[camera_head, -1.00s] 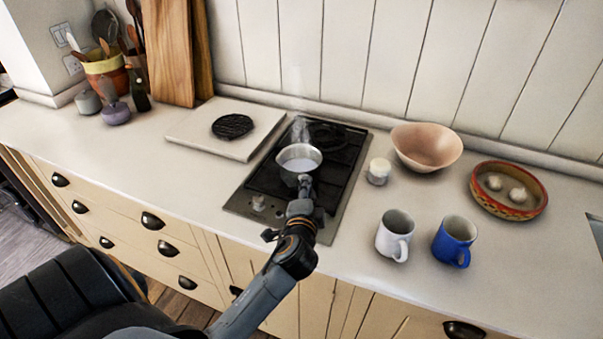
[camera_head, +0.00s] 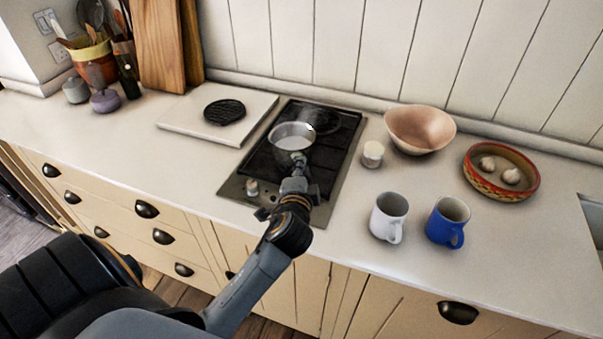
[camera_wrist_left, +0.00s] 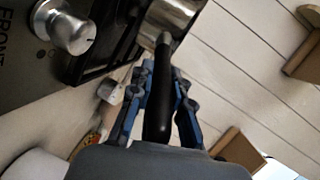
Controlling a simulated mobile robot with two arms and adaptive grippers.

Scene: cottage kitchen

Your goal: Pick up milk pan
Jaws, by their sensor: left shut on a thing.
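The milk pan (camera_head: 291,137) is a small silver pot over the front part of the black hob (camera_head: 322,150). My left gripper (camera_head: 297,175) reaches it from the counter's front side, at its handle. In the left wrist view the pan's metal side (camera_wrist_left: 172,18) shows at the top. Its black handle (camera_wrist_left: 158,95) lies between the two blue-grey fingers of my left gripper (camera_wrist_left: 160,98), which is shut on it. The wrist view is strongly tilted. Whether the pan's base touches the hob is hard to tell. My right gripper is in neither view.
A hob knob (camera_head: 252,187) is left of my arm. A small white jar (camera_head: 372,154), pink bowl (camera_head: 420,129), white mug (camera_head: 389,217), blue mug (camera_head: 448,222) and patterned dish (camera_head: 502,172) stand on the right. A pale board (camera_head: 190,125) with a black trivet (camera_head: 225,112) lies left.

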